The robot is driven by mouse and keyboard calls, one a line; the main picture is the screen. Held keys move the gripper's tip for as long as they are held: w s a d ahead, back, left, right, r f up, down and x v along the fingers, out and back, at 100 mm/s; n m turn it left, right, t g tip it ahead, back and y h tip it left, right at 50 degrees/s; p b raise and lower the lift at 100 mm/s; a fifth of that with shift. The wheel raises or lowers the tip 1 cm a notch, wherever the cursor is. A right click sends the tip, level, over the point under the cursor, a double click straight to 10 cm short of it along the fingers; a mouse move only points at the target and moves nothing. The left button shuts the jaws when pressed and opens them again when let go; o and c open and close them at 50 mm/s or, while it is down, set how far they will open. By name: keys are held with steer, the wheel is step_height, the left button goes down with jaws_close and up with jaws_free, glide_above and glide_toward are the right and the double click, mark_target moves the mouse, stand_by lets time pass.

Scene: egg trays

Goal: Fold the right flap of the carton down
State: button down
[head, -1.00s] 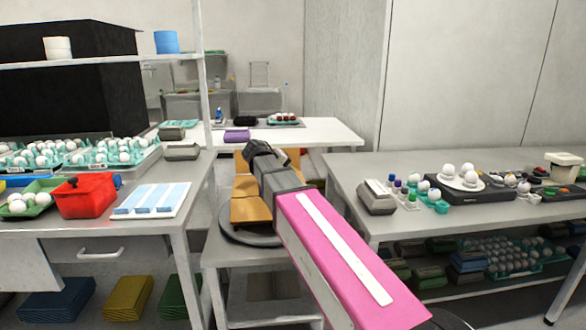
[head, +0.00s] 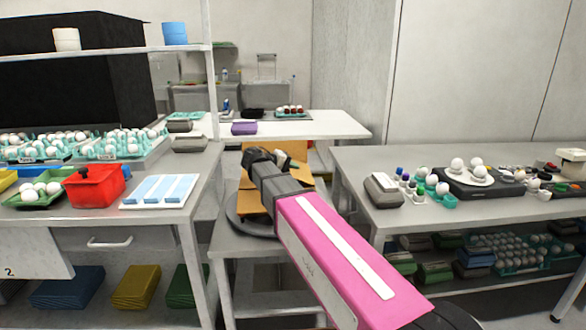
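The carton (head: 253,200) is brown cardboard and sits on a dark round plate on a small grey table in the middle of the head view. Brown flaps (head: 292,150) show behind and to the right of my wrist. My gripper (head: 257,157) is dark grey, at the end of my pink arm, and reaches over the carton from the near right. Its tip is near the carton's far left part. I cannot tell whether it touches the carton or whether the fingers are open. My wrist hides the carton's middle.
A left table holds egg trays (head: 130,152), a red box (head: 95,195) and a white-blue tray (head: 158,203). A right table (head: 420,220) holds eggs and small bottles. A white table (head: 335,125) stands behind. Narrow gaps flank the small table.

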steer(key=c, duration=1.3)
jaws_free()
steer(key=shift+c, duration=0.2)
steer(key=v, duration=1)
steer(key=shift+a+r, duration=0.2)
steer(key=shift+a, duration=0.15)
steer(key=shift+s, duration=0.15)
